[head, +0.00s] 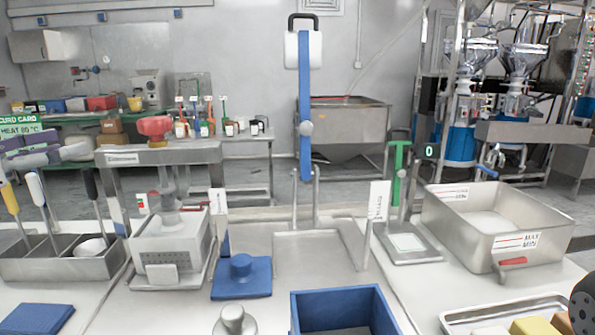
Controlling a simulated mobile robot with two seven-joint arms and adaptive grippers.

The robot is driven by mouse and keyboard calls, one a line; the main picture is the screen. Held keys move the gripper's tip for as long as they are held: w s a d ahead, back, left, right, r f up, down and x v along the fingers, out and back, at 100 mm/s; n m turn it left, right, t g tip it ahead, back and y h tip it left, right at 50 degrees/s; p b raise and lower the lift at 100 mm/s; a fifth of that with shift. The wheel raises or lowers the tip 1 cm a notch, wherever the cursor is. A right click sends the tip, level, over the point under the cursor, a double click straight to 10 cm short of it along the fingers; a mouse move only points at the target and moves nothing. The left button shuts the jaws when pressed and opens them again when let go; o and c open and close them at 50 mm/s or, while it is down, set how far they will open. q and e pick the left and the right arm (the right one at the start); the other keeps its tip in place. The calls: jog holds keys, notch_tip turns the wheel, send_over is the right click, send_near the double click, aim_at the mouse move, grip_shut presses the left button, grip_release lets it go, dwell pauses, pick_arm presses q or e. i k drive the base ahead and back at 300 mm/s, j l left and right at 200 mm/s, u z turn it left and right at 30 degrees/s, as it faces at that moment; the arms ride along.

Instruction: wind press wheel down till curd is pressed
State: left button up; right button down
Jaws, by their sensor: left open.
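The press (165,156) stands left of centre, a steel frame with a labelled crossbar. Its red press wheel (154,127) sits on top of the crossbar. The screw runs down from the crossbar into a white slotted mould box (172,250). The curd inside is hidden by the box walls. My left gripper (76,151) comes in from the left edge, left of the wheel at about crossbar height. It is open and empty, apart from the wheel in the picture.
A steel bin of ladles (62,265) stands left of the press. A blue block with a knob (241,278) and a blue box (345,310) lie to its right. A tall blue lever (305,110) rises mid-table. A steel vat (497,225) stands at right.

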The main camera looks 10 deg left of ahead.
aim_at(155, 128)
jog(key=k+j, duration=0.15)
jog(key=k, duration=0.25)
jog(key=k+j, duration=0.15)
jog(key=k, duration=0.25)
jog(key=k+j, duration=0.15)
jog(key=k, duration=0.25)
